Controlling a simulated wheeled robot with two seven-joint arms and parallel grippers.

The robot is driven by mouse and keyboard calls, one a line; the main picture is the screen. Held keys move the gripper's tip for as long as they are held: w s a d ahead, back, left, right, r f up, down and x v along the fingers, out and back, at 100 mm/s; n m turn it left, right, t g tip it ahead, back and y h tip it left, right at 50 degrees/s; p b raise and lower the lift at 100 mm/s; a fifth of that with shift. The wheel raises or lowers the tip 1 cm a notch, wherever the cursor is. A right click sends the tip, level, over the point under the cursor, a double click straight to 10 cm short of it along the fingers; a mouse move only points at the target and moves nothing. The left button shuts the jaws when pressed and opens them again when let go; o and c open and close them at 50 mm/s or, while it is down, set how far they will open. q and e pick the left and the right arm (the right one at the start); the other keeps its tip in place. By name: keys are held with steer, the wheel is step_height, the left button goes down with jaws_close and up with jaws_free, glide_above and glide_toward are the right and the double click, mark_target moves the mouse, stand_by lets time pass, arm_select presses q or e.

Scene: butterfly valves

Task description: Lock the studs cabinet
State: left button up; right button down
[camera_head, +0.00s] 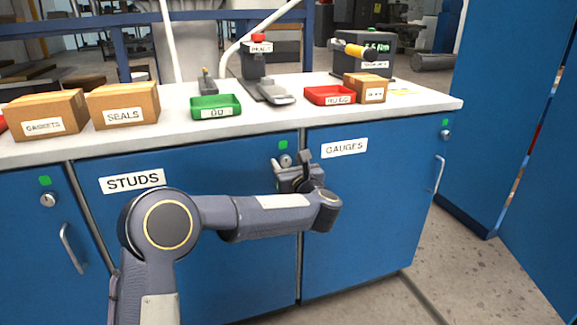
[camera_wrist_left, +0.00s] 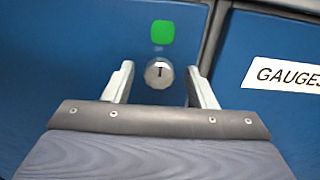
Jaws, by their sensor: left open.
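The studs cabinet (camera_head: 200,270) is a blue door below the counter with a white STUDS label (camera_head: 132,181). Its round silver lock (camera_head: 285,160) sits at the door's upper right, under a green square marker (camera_head: 283,145). In the left wrist view the lock (camera_wrist_left: 159,73) shows a dark, roughly upright slot, with the green marker (camera_wrist_left: 161,32) above it. My left gripper (camera_head: 289,164) is at the lock, open and empty. In the left wrist view its two fingers (camera_wrist_left: 160,70) stand either side of the lock; contact cannot be told. My arm hides part of the door. My right gripper is not in view.
The gauges cabinet (camera_head: 365,215) is to the right, with its own lock (camera_head: 442,135) and handle. Another lock (camera_head: 48,200) is on the door at left. The counter (camera_head: 175,115) above holds boxes, a green tray (camera_head: 215,107) and a red tray (camera_head: 330,96).

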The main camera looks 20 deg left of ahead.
arm_select(q)
steer(key=c, duration=1)
